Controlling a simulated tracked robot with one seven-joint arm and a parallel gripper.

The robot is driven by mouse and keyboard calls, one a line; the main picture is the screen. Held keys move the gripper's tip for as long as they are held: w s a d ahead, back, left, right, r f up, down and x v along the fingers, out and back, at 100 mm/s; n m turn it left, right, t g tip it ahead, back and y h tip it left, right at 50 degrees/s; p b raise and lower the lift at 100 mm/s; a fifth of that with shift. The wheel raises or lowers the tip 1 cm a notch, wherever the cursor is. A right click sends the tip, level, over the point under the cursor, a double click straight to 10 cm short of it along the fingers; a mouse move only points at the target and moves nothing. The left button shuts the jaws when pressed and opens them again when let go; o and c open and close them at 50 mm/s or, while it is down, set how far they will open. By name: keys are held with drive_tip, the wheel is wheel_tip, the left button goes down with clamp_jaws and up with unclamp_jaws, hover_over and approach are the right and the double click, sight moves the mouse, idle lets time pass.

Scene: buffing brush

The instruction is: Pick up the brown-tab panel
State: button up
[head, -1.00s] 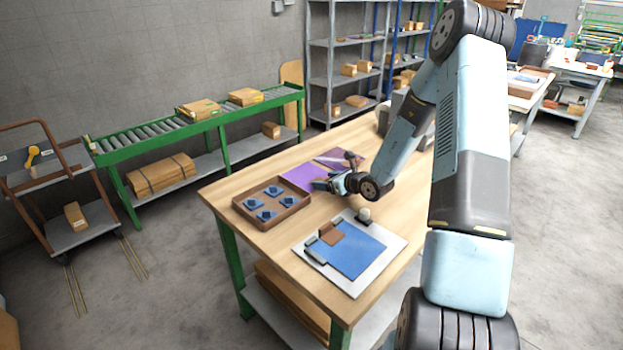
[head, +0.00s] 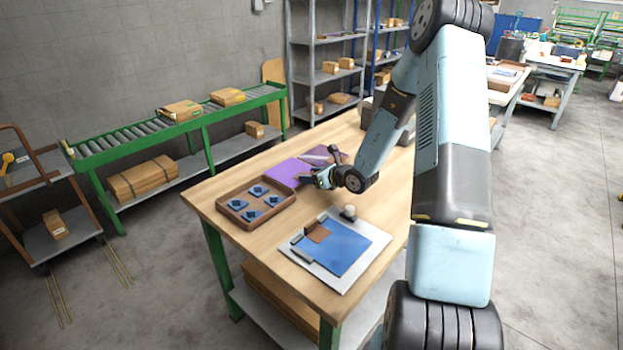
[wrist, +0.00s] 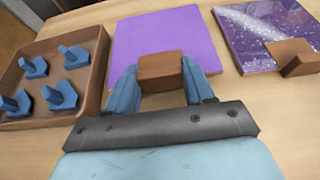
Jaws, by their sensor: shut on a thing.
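A plain purple panel (wrist: 165,33) with a brown tab (wrist: 161,70) lies in front of my gripper (wrist: 160,78) in the wrist view. The blue fingers stand on either side of the tab and are shut on it. The panel also shows in the head view (head: 287,171), beside the tray, with my gripper (head: 309,177) at its near right side. I cannot tell whether it touches the table. A second, speckled purple panel (wrist: 262,30) with its own brown tab (wrist: 291,56) lies to the right, apart from my gripper.
A brown tray (head: 238,222) with several blue pieces stands left of my gripper. A white board (head: 367,252) with a blue panel (head: 342,248), a brown block and a pale knob lies nearer on the table. Wooden tabletop (head: 395,205) is clear to the right.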

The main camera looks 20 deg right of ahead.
drive_tip(key=d+r, duration=1.2)
drive_tip(key=d, duration=0.2)
drive_tip(key=shift+w+a+f+m+t+h, duration=0.1)
drive_tip(key=shift+a+f+m+t+h, duration=0.3)
drive_tip(key=shift+a, duration=2.05)
drive_tip(key=shift+w+a+f+m+t+h, duration=0.15)
drive_tip(key=shift+a+f+m+h, duration=0.45)
drive_tip(key=shift+a, duration=1.85)
drive_tip(key=shift+s+a+f+m+t+h, duration=0.1)
drive_tip(key=shift+a+f+m+t+h, duration=0.4)
drive_tip(key=shift+a, duration=1.95)
drive_tip(key=shift+r+g, duration=0.2)
drive_tip(key=shift+g, duration=0.05)
drive_tip(key=shift+d, duration=0.1)
